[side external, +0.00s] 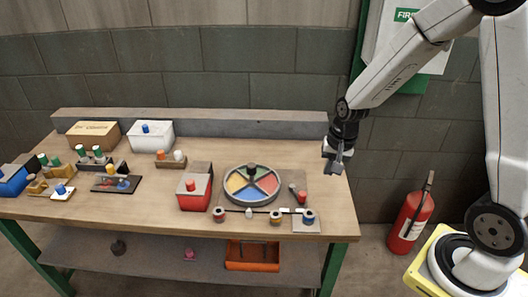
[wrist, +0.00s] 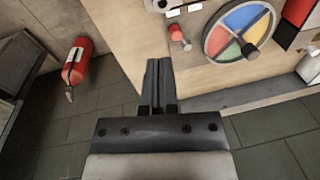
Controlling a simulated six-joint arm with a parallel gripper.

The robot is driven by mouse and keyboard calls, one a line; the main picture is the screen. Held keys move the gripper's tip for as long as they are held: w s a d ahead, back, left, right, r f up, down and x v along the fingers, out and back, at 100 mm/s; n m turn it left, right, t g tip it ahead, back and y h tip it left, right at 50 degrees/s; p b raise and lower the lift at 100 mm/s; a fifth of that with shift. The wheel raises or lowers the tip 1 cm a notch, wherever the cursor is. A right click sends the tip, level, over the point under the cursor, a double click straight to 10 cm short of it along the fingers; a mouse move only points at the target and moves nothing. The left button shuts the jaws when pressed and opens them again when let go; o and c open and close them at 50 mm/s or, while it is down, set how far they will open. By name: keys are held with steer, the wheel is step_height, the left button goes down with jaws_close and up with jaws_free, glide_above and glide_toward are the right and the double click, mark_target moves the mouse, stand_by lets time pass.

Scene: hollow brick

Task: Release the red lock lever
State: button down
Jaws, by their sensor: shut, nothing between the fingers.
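A small red lever (side external: 299,194) stands on a grey plate just right of the colored wheel (side external: 251,185) in the side view. I take it for the lock lever; its exact position is too small to tell. In the wrist view the red lever (wrist: 177,33) lies beyond my fingertips, slightly right, with the wheel (wrist: 254,24) to its right. My gripper (side external: 337,168) points down near the table's right end, apart from the lever and to its right. In the wrist view my gripper (wrist: 159,62) has its fingers together, holding nothing.
A red box (side external: 194,189) with a red knob stands left of the wheel. Small knobbed pieces line the front edge. A grey ledge (side external: 200,121) runs along the back. A red fire extinguisher (side external: 411,218) stands on the floor to the right. The tabletop's right end is mostly clear.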

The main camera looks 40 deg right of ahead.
mark_target(297, 192)
steer(key=w+d+f+m+y, duration=0.1)
steer(key=w+d+f+m, duration=0.1)
steer(key=d+f+m, duration=0.2)
steer(key=w+d+f+m, duration=0.3)
steer(key=d+f+m, duration=0.1)
steer(key=d+m, duration=0.4)
steer(key=shift+w+f+m+y, duration=0.25)
steer(key=shift+f+m+y, duration=0.15)
steer(key=shift+m, duration=0.5)
steer(key=x, duration=1)
steer(key=shift+w+a+r, duration=0.1)
steer(key=shift+w+a, duration=0.15)
steer(key=shift+a, duration=0.25)
steer(key=shift+w+a, duration=0.3)
steer(key=shift+a, duration=0.15)
steer(key=shift+w+a, duration=0.45)
steer(key=shift+a, duration=0.35)
steer(key=shift+a+m, duration=0.2)
steer(key=shift+m, duration=0.3)
